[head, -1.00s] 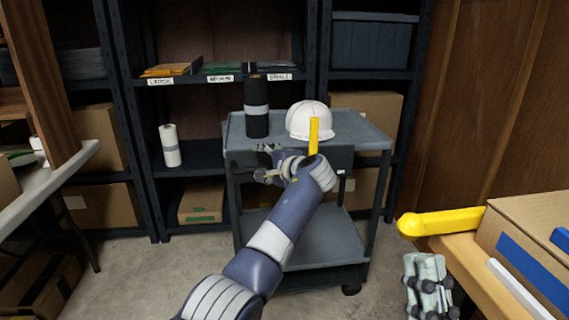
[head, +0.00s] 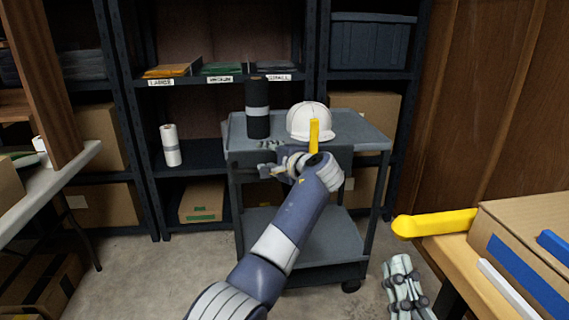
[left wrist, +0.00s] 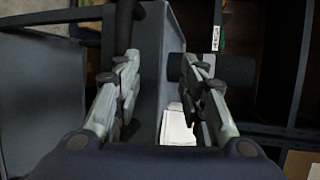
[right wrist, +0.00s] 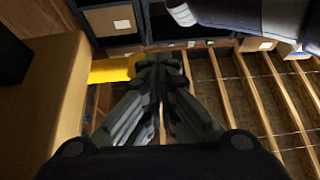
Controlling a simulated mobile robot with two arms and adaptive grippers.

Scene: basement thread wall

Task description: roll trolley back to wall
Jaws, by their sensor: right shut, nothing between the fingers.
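The grey trolley (head: 370,134) stands upright on the floor in front of the shelves, with a gap to them that I cannot judge. A white hard hat (head: 312,122) and a black roll (head: 257,118) stand on its top. My left gripper (head: 272,172) is at the trolley's near edge. In the left wrist view its fingers (left wrist: 160,75) are apart, with the trolley's edge panel (left wrist: 152,85) showing between them; contact is unclear. My right gripper (head: 405,288) is low at the right, beside the table and away from the trolley. In the right wrist view its fingers (right wrist: 160,65) are together and empty.
The dark shelves (head: 205,150) hold a white roll (head: 171,145) and boxes. A wooden table (head: 445,256) with a cardboard box (head: 500,222) and a yellow bar (head: 437,223) is at the right. A pale table (head: 45,190) is at the left. Concrete floor (head: 125,275) is free around the trolley.

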